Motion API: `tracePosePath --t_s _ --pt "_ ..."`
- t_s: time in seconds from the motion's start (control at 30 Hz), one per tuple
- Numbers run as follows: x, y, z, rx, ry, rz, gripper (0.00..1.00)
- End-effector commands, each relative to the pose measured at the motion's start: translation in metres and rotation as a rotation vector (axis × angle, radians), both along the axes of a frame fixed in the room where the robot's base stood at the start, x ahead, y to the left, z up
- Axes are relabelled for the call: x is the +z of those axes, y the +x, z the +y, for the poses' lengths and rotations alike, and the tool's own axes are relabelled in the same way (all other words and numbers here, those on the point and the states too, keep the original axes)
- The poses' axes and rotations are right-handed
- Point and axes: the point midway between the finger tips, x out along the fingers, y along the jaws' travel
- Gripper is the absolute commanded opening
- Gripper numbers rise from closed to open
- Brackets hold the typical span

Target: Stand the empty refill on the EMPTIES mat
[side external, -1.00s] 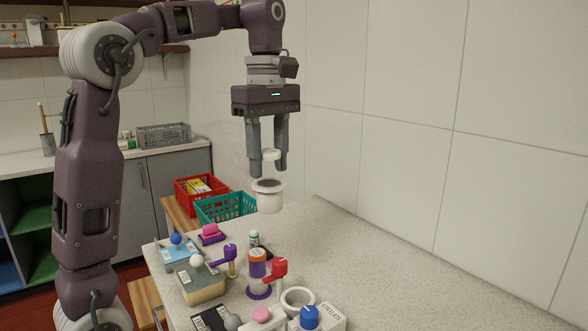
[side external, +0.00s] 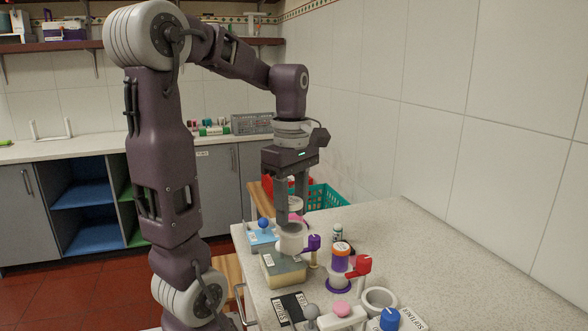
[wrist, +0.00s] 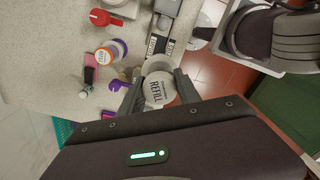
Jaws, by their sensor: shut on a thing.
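My gripper (side external: 294,212) is shut on the white refill (side external: 291,240), a cup-shaped piece with a round top between the fingers. It hangs upright in the air, in front of or over the yellow block in the side view. In the wrist view the refill's round top (wrist: 157,92) reads REFILL and sits between the fingertips (wrist: 160,88). A black mat with white labels (side external: 291,306) lies near the counter's front edge, below and nearer the camera than the refill. Its lettering is too small to read surely. It also shows in the wrist view (wrist: 161,38).
A yellow block with a grey top (side external: 283,270), a purple-handled tap (side external: 312,245), an orange-and-purple jar (side external: 341,256) and a red-handled tap (side external: 359,266) crowd the counter. A white ring (side external: 379,298) and a blue knob (side external: 390,319) stand at front right. The counter's right side is clear.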

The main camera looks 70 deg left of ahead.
Motion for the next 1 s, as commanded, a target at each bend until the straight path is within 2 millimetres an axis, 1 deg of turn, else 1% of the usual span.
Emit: tracePosePath --t_s 0.03,0.13,0.2,0.27,0.47,0.73,0.83,1.0 --pt "-0.019 -0.002 -0.002 0.0 -0.007 0.009 0.0" --pt "-0.056 -0.002 -0.002 0.0 -0.009 0.009 0.0" --pt "-0.076 -0.002 -0.002 0.001 -0.008 0.007 0.0" --pt "-0.088 -0.001 -0.001 0.001 -0.005 0.005 0.0" --pt "-0.109 0.0 -0.001 -0.001 -0.003 0.004 0.0" --pt "-0.144 0.0 0.0 -0.001 -0.003 0.003 0.0" --pt "-0.152 0.0 0.0 -0.001 -0.002 0.002 0.0" --pt "-0.157 0.0 0.0 0.0 -0.001 -0.001 0.0"
